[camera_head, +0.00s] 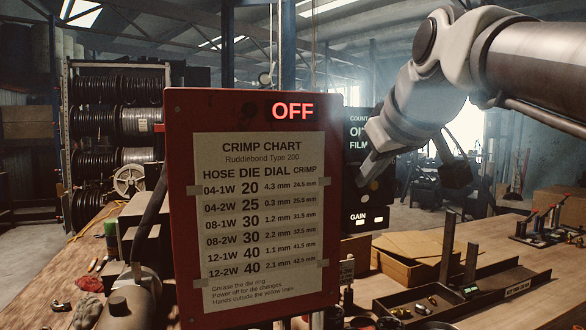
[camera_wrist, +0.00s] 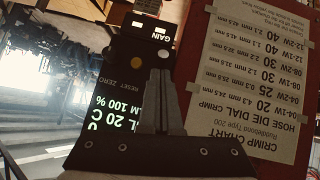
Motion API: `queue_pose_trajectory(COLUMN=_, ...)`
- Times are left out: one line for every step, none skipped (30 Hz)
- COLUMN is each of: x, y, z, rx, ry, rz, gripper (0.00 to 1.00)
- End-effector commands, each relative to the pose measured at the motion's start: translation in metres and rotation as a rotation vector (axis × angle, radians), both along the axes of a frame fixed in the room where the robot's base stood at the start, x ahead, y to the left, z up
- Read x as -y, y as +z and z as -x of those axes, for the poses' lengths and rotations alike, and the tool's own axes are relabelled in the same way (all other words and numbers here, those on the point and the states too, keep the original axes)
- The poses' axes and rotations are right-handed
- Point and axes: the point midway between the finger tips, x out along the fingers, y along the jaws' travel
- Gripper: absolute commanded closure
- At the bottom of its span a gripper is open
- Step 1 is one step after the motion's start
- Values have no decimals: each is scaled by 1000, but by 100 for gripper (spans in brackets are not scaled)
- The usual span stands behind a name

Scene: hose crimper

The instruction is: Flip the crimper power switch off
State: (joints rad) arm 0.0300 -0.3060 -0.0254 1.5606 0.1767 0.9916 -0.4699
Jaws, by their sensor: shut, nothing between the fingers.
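The crimper's red panel (camera_head: 248,110) stands upright in the middle of the head view, with "OFF" lit in red at its top. A taped crimp chart (camera_head: 260,215) covers most of its face. A black control box (camera_head: 358,157) with a lit display and a "GAIN" label stands just right of it, partly hidden by my arm. My gripper (camera_head: 362,180) is shut and empty in front of this box. I cannot make out the power switch.
A wooden bench (camera_head: 480,255) at right holds a dark tray (camera_head: 455,305) with small fittings and cardboard pieces (camera_head: 400,245). Hose reels (camera_head: 110,120) stand behind at left.

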Motion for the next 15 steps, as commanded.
queue_pose_trajectory(x=0, y=3, z=0, rx=0, ry=0, rz=0, gripper=100)
queue_pose_trajectory(x=0, y=4, z=0, rx=0, ry=0, rz=0, gripper=100)
queue_pose_trajectory(x=0, y=6, z=0, rx=0, ry=0, rz=0, gripper=100)
queue_pose_trajectory(x=0, y=7, z=0, rx=0, ry=0, rz=0, gripper=100)
queue_pose_trajectory(x=0, y=9, z=0, rx=0, ry=0, rz=0, gripper=100)
queue_pose_trajectory(x=0, y=11, z=0, rx=0, ry=0, rz=0, gripper=100)
queue_pose_trajectory(x=0, y=13, z=0, rx=0, ry=0, rz=0, gripper=100)
queue_pose_trajectory(x=0, y=14, z=0, rx=0, ry=0, rz=0, gripper=100)
queue_pose_trajectory(x=0, y=15, z=0, rx=0, ry=0, rz=0, gripper=100)
queue_pose_trajectory(x=0, y=16, z=0, rx=0, ry=1, rz=1, gripper=100)
queue_pose_trajectory(x=0, y=16, z=0, rx=0, ry=1, rz=1, gripper=100)
queue_pose_trajectory(x=0, y=16, z=0, rx=0, ry=0, rz=0, gripper=100)
queue_pose_trajectory(x=0, y=16, z=0, rx=-1, ry=0, rz=0, gripper=100)
queue_pose_trajectory(x=0, y=15, z=0, rx=-1, ry=0, rz=0, gripper=100)
queue_pose_trajectory(x=0, y=15, z=0, rx=-1, ry=0, rz=0, gripper=100)
